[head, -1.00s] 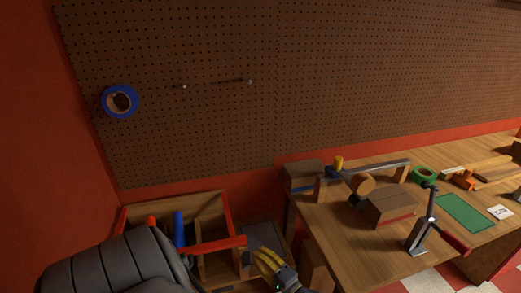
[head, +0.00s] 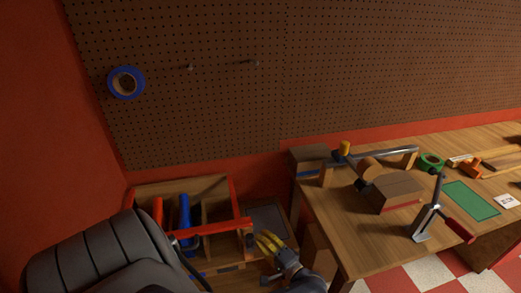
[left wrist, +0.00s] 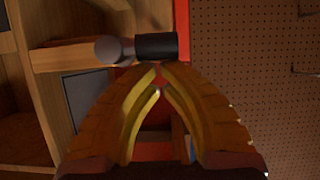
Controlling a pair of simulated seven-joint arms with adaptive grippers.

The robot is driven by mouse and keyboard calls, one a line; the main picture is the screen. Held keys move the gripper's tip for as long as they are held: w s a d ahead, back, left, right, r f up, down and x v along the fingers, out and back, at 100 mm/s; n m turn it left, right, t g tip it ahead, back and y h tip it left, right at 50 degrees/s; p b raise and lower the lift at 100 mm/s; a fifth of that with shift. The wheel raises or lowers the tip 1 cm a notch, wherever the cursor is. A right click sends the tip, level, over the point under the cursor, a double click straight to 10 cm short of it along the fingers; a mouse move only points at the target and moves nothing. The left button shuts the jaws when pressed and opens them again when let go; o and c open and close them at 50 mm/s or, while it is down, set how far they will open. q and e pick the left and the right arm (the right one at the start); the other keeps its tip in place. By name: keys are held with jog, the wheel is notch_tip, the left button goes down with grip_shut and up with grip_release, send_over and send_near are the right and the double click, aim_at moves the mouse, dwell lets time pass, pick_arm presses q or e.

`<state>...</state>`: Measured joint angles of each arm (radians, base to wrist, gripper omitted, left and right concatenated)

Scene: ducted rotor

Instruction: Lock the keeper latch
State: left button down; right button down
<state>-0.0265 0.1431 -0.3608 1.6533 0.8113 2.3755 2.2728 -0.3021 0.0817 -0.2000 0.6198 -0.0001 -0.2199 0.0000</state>
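My left gripper (head: 268,244) has yellow fingers and is beside the end of a red bar (head: 212,228) on a wooden cabinet. In the left wrist view its fingertips (left wrist: 160,70) come together with no held thing visible between them. Just beyond the tips is a black cylinder (left wrist: 156,46) with a round grey knob (left wrist: 109,50) on its left; it may be the keeper latch, but I cannot tell its state. Touching or apart is unclear. A small dark part also shows at the bar's end in the head view. My right gripper is not in view.
The open wooden cabinet (head: 220,190) holds a blue tool (head: 184,212) and a red one (head: 157,210). A workbench (head: 350,225) on the right carries a toggle clamp (head: 430,215), blocks and a green mat (head: 472,200). A blue tape roll (head: 126,82) hangs on the pegboard (head: 300,70).

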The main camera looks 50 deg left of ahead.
pick_arm(q)
jog(key=d, duration=0.9)
jog(key=shift+s+d, duration=0.35)
jog(key=shift+d, duration=0.05)
